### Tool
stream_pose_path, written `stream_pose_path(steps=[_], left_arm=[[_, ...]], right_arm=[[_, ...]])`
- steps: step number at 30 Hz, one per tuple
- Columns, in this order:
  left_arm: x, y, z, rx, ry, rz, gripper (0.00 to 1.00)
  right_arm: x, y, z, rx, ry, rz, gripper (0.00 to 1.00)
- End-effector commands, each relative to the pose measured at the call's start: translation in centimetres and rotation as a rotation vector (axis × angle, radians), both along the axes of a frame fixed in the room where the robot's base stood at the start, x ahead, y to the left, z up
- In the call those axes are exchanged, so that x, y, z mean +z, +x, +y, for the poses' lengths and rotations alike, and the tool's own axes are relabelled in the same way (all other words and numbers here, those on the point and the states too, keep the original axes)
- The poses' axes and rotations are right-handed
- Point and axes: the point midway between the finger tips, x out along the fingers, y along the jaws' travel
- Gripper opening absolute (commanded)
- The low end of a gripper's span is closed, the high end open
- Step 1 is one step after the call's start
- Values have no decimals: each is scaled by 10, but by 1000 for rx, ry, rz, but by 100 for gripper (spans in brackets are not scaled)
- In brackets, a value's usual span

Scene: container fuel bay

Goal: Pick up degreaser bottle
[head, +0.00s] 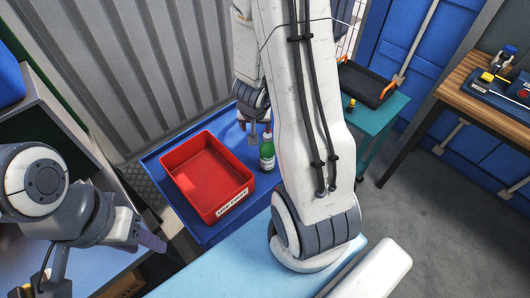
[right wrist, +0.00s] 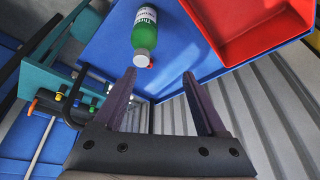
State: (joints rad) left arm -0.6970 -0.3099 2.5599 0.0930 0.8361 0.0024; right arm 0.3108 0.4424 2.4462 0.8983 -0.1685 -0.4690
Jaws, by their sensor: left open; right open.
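The degreaser bottle is probably the green bottle (head: 267,155) with a white label, standing on the blue tray-like surface (head: 210,234) right of the red bin. In the right wrist view the green bottle (right wrist: 145,32) shows its white cap toward me, just beyond the fingertips and toward the left finger. My right gripper (right wrist: 160,73) is open and empty, with nothing between its fingers.
A red bin (head: 205,180) with a label on its front stands close left of the bottle; it also shows in the right wrist view (right wrist: 235,45). A corrugated wall rises behind. A teal table (head: 372,118) with a black tray stands at right, beyond it a wooden bench (head: 480,75).

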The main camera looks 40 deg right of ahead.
Motion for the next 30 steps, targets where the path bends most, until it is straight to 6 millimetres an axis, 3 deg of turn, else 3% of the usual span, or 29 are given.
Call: stream_pose_path(steps=[3, 6, 10, 17, 25, 30], left_arm=[[-4, 0, 0, 0, 0, 0, 50], [-16, 0, 0, 0, 0, 0, 50], [-27, 0, 0, -1, 0, 0, 50], [-33, 0, 0, -2, 0, 0, 50], [-47, 0, 0, -2, 0, 0, 50], [-48, 0, 0, -3, 0, 0, 50]], right_arm=[[-14, -9, -25, -68, -28, 16, 74], [-31, -7, -33, -79, -34, 16, 74], [-49, -1, -38, -78, -33, 15, 74], [-62, 5, -45, -77, -32, 14, 74], [-97, 16, -60, -76, -32, 15, 74], [-102, 19, -62, -76, -32, 13, 74]])
